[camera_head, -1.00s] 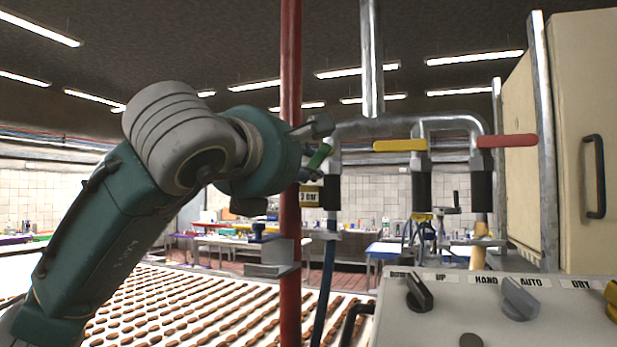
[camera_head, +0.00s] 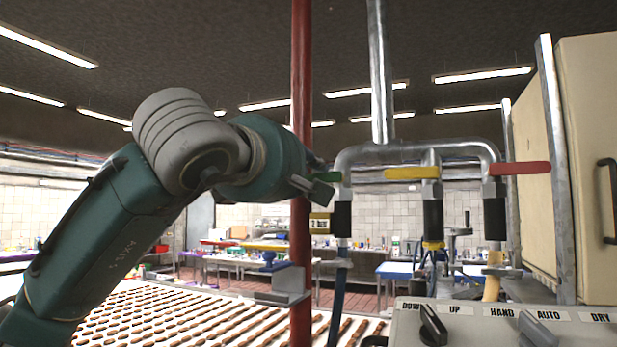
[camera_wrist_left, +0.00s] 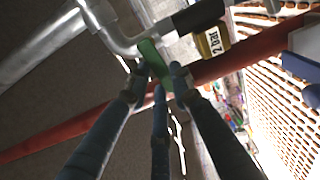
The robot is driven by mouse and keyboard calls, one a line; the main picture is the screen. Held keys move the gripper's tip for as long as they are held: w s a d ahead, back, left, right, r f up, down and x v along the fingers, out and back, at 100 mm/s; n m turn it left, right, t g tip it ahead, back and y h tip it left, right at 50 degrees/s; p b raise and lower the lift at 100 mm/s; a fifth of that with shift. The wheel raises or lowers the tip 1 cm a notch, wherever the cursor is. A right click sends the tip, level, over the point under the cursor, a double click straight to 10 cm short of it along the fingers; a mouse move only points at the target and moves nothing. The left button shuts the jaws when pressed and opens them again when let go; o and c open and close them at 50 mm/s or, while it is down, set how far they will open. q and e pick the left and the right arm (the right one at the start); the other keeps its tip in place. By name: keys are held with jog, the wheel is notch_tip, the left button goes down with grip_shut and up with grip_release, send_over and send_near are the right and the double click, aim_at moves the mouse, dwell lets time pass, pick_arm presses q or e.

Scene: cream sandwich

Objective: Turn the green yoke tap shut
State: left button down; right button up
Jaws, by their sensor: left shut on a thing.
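The green yoke tap handle (camera_head: 328,177) is at the left end of the pipe yoke (camera_head: 370,153), above a black sleeve. My left gripper (camera_head: 318,189) is at this handle, left of the pipe. In the left wrist view, the green handle (camera_wrist_left: 152,56) lies between the fingers of my left gripper (camera_wrist_left: 158,82), which are shut on it. My right gripper is not in view.
A yellow handle (camera_head: 412,173) and a red handle (camera_head: 519,169) sit level on the other yoke branches. A red vertical pipe (camera_head: 301,90) stands close by my left gripper. A control panel (camera_head: 480,325) with knobs is lower right. A conveyor (camera_head: 185,310) of biscuits runs below.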

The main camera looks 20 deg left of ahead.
pick_arm(q)
jog(key=shift+d+m, duration=0.1)
jog(key=shift+m, duration=0.4)
jog(key=c, duration=1.5)
grip_release()
jog(key=shift+s+r, duration=0.1)
jog(key=s, duration=1.2)
